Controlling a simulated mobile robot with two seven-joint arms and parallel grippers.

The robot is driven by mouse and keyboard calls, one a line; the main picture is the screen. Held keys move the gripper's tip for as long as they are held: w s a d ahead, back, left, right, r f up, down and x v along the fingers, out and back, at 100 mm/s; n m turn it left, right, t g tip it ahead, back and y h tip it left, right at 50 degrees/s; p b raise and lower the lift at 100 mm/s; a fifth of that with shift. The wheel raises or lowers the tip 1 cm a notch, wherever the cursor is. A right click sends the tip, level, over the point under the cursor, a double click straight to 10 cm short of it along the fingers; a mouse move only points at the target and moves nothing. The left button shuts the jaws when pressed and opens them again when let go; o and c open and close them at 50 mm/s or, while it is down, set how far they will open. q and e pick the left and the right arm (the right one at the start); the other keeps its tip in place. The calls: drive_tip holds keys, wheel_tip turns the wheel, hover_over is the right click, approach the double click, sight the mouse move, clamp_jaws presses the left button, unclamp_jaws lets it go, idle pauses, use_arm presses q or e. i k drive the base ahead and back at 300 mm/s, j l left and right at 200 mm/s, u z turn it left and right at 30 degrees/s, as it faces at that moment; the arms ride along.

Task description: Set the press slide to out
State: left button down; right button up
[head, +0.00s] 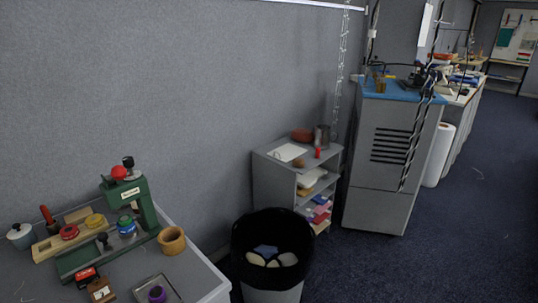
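A green press (147,203) stands on the grey table at the lower left. It has a red knob and a black-tipped lever at its top. A green base or slide (75,262) extends from under the press toward the lower left, with a small dark knob (103,240) on it. A blue and green round piece (126,225) sits under the press head. I cannot tell from this distance exactly how far the slide is out. Neither of my grippers is in view.
A wooden ring (172,240) stands right of the press. A wooden board (48,246) with round pieces, a lidded pot (21,236), small boxes (100,290) and a tray (170,282) surround it. A black-lined bin (271,285) stands beside the table. Open floor lies right.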

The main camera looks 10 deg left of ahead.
sight(106, 242)
drive_tip(key=j+u, duration=0.1)
drive_tip(key=u, duration=0.3)
drive_tip(key=i+u, duration=0.1)
drive_tip(key=u, duration=0.3)
drive_tip(key=j+u, duration=0.1)
drive_tip(key=u, duration=0.3)
drive_tip(key=k+l+z, duration=0.15)
